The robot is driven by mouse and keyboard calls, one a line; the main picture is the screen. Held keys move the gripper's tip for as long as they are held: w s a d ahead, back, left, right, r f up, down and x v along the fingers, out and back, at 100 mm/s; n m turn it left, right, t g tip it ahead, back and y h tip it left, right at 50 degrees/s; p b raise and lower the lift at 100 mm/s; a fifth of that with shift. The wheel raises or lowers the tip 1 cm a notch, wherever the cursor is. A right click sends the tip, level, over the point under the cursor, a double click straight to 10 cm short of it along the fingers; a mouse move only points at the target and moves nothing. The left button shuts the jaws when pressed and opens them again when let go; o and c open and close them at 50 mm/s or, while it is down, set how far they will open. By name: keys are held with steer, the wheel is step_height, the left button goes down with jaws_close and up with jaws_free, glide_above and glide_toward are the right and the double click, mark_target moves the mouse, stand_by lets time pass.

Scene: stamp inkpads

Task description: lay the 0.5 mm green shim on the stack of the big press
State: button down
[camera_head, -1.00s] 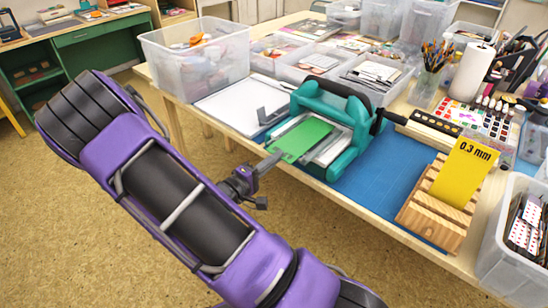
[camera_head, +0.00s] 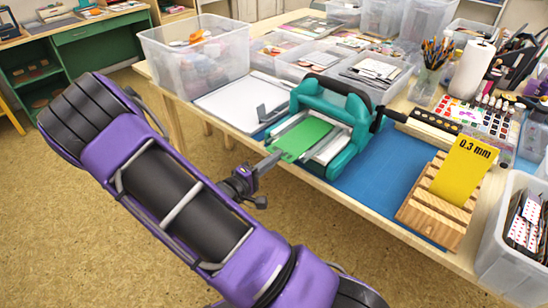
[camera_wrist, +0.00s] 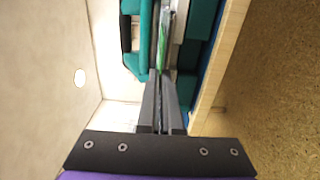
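The green shim (camera_head: 304,138) is a flat green sheet over the bed of the teal big press (camera_head: 345,118). My gripper (camera_head: 277,157) is at its near left edge and looks shut on it. In the wrist view the shim (camera_wrist: 164,48) shows nearly edge-on beyond the narrow fingers (camera_wrist: 161,78). The press stack is mostly hidden under the shim; I cannot tell whether the shim touches it. Pale strips of the bed show on both sides of the shim.
A wooden slotted rack (camera_head: 436,216) holds a yellow 0.3 mm shim (camera_head: 462,171) at right. A blue mat (camera_head: 385,172) lies between rack and press. A clear bin (camera_head: 197,62) and a white board (camera_head: 238,101) are left of the press. The press handle (camera_head: 425,124) sticks out right.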

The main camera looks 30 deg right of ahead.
steer(key=c, duration=1)
jaws_free()
steer(key=shift+v, duration=2.5)
steer(key=v, duration=1.7)
steer(key=shift+a+p, duration=0.2)
steer(key=shift+p, duration=0.2)
